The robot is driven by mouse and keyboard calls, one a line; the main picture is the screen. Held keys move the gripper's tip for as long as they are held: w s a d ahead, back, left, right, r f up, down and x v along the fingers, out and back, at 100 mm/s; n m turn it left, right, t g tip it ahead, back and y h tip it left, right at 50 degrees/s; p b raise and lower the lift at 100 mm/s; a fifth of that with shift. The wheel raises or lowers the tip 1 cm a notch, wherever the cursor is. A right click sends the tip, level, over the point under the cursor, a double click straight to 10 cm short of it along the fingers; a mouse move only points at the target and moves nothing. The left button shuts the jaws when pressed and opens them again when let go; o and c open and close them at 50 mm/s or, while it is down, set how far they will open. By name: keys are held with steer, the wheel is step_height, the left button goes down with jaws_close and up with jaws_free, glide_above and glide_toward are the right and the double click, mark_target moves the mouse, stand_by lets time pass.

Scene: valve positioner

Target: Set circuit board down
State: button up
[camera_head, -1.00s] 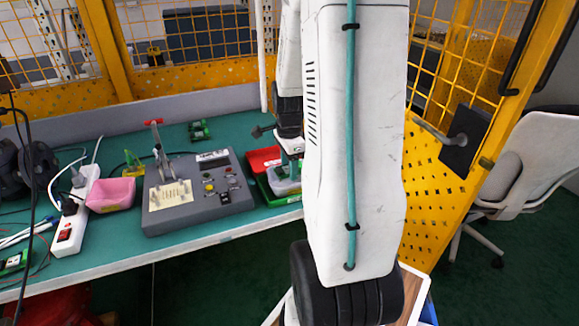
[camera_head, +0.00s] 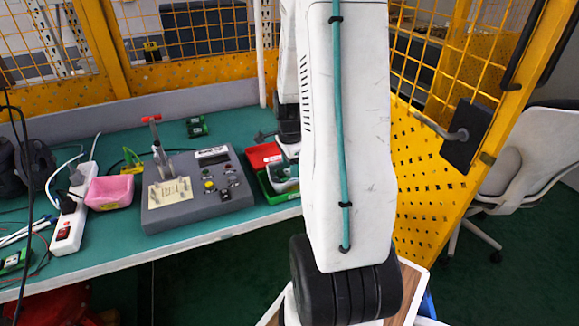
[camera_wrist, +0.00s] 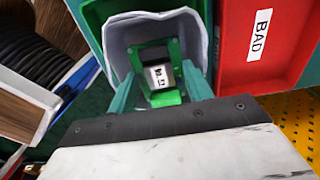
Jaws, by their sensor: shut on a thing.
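In the wrist view the circuit board (camera_wrist: 162,72) is green with a pale labelled chip. It sits between the teal fingers of my gripper (camera_wrist: 160,90), which is shut on it. The board is over or inside a bin with a pale grey lining (camera_wrist: 116,40); I cannot tell whether it touches the bottom. In the head view the green bin (camera_head: 266,190) stands at the table's right end, with the red bin (camera_head: 262,154) behind it. My arm hides most of the gripper there.
The red bin is marked BAD in the wrist view (camera_wrist: 240,75), close on the right. On the table (camera_head: 120,245) stand a grey test box (camera_head: 190,215) with a toggle clamp, a pink tray (camera_head: 110,192) and a power strip (camera_head: 70,225). Another green board (camera_head: 196,127) lies behind the test box.

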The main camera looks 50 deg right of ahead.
steer(key=shift+f, duration=0.3)
steer(key=o, duration=0.7)
step_height(320, 180, up, 13)
steer(key=a+r+n, duration=0.4)
steer(key=a+n, duration=0.1)
steer(key=a, duration=0.3)
steer(key=a+r+n, duration=0.4)
steer(key=a+n, duration=0.1)
steer(key=a, duration=0.3)
steer(key=s+a+r+n+t, duration=0.1)
steer(key=s+a+r+n, duration=0.1)
steer(key=s+a+n, duration=1)
steer(key=a+n, duration=0.2)
steer(key=shift+s+a+r, duration=0.3)
steer(key=shift+r, duration=0.1)
